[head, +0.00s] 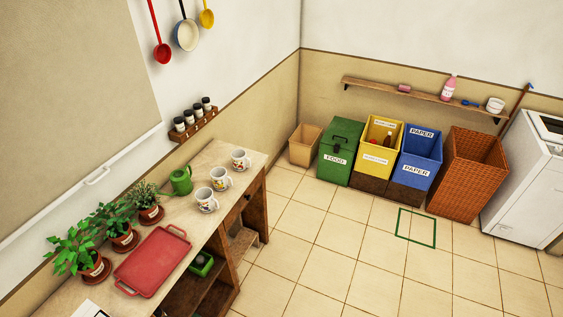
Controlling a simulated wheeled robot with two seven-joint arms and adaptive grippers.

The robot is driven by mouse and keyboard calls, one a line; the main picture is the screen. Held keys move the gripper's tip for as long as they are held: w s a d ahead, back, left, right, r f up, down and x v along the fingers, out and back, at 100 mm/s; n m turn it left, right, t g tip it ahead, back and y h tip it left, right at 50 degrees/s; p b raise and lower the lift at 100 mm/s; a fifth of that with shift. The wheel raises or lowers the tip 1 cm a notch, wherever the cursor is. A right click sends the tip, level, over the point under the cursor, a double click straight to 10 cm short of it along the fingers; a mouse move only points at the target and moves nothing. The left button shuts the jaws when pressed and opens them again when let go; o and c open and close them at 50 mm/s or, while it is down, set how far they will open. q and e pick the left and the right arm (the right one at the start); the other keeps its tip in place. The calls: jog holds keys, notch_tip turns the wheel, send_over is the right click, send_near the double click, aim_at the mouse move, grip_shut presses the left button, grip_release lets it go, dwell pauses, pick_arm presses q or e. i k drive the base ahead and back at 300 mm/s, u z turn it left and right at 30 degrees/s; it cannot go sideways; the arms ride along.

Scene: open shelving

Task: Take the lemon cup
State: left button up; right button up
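Three white printed cups stand in a row at the right side of the wooden counter. The far cup (239,159) is nearest the counter's far end. The middle cup (220,178) stands in front of it, and the near cup (206,199) seems to rest on a saucer. Their prints are too small to tell which one bears a lemon, though the middle one shows some yellow. Neither of my grippers is in the head view.
The counter (205,235) also holds a red tray (152,261), a green watering can (181,180) and several potted plants (76,249). Bins, including a green one (340,150), line the far wall. The tiled floor (330,240) right of the counter is clear.

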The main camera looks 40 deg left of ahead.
aim_at(219, 175)
jog(key=z, duration=0.1)
jog(key=i, duration=1.4)
jog(key=u, duration=1.05)
jog(key=i, duration=0.85)
jog(key=u, duration=1)
